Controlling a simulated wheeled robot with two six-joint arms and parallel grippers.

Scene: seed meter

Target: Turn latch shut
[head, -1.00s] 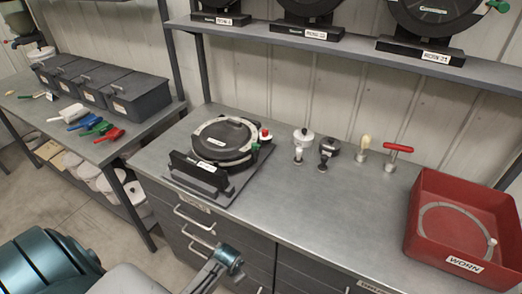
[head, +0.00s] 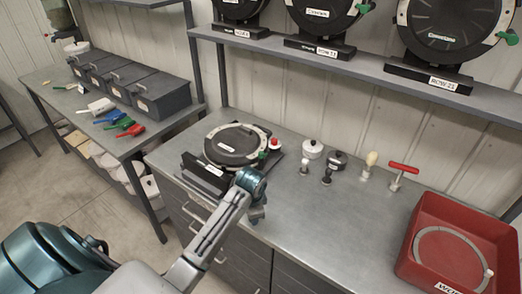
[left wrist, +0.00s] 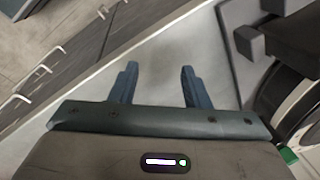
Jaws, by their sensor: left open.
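The seed meter (head: 236,146), a round black lid with a pale ring, lies on its dark stand on the metal bench. A small green latch handle (head: 262,155) is at the lid's right edge, near a red knob (head: 275,143). My left gripper (head: 257,217) is above the bench front, in front of and right of the meter, apart from it. In the left wrist view its two fingers (left wrist: 158,82) are spread with nothing between them. The meter's dark edge and the green latch (left wrist: 289,155) show at that view's right side. My right gripper is not in view.
Small tools, including a red T-handle (head: 403,168) and a brush (head: 370,163), stand behind on the bench. A red tray (head: 418,250) sits at right. Other meters stand on the shelf (head: 350,60) above. The middle of the bench is clear.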

